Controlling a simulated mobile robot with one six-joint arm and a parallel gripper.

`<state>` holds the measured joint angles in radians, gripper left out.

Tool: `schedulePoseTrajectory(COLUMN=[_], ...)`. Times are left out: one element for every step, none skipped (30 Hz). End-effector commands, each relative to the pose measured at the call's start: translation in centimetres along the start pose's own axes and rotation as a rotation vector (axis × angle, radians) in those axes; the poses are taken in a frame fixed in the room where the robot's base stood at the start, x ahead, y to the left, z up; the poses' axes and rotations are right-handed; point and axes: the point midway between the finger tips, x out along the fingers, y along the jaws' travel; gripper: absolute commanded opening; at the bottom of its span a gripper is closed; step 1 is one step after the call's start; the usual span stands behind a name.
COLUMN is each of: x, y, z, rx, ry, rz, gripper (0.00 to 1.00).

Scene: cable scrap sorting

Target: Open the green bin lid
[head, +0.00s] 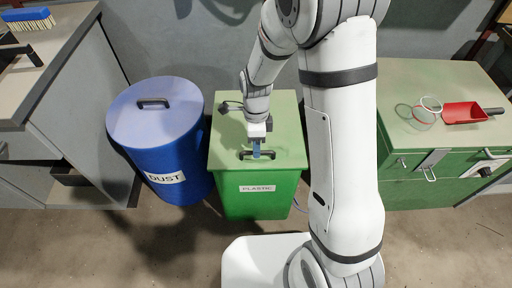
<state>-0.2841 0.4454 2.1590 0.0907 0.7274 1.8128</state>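The green bin (250,203) with a "PLASTIC" label stands on the floor in the middle. Its flat, light green lid (225,143) lies closed on top. A black handle (268,156) sits near the lid's front edge. My gripper (257,153) points down right at this handle, with its blue fingers over the handle's middle. The fingers hide that part of the handle. From this view I cannot tell whether they are shut on it.
A blue bin (178,189) labelled "DUST", with its lid on, stands close at the left. A grey bench (60,60) is at far left. A green cabinet (460,80) at right carries a red dustpan (463,113). Bare floor lies in front.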

Motion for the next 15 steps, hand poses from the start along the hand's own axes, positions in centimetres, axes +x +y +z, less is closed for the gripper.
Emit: schedulePoseTrajectory(x=[0.44,0.54,0.63,0.66,0.68,0.67,0.66,0.65,0.64,0.64,0.64,0.64,0.63,0.63,0.63], y=[-0.02,-0.03,-0.03,-0.03,-0.03,-0.03,-0.03,-0.02,-0.03,-0.03,-0.03,-0.03,-0.03,-0.03,-0.03], z=[0.00,0.00,0.00,0.00,0.00,-0.01,-0.01,-0.01,-0.02,-0.02,-0.03,-0.03,-0.03,-0.04,-0.04], rx=[0.000,0.000,0.000,0.000,0.000,0.000,0.000,0.000,0.000,0.000,0.000,0.001,0.001,0.001,0.001], ry=[0.000,0.000,0.000,-0.001,-0.001,-0.001,-0.001,-0.001,-0.001,-0.001,-0.001,-0.001,-0.001,-0.001,-0.001], rz=[0.000,-0.001,-0.001,-0.002,-0.002,-0.002,-0.002,-0.002,-0.002,-0.002,-0.002,-0.002,-0.002,-0.001,-0.001], gripper=[0.34,0.34,0.34,0.34,0.34,0.34,0.34,0.34,0.34,0.34,0.34,0.30,0.28,0.25,0.22])
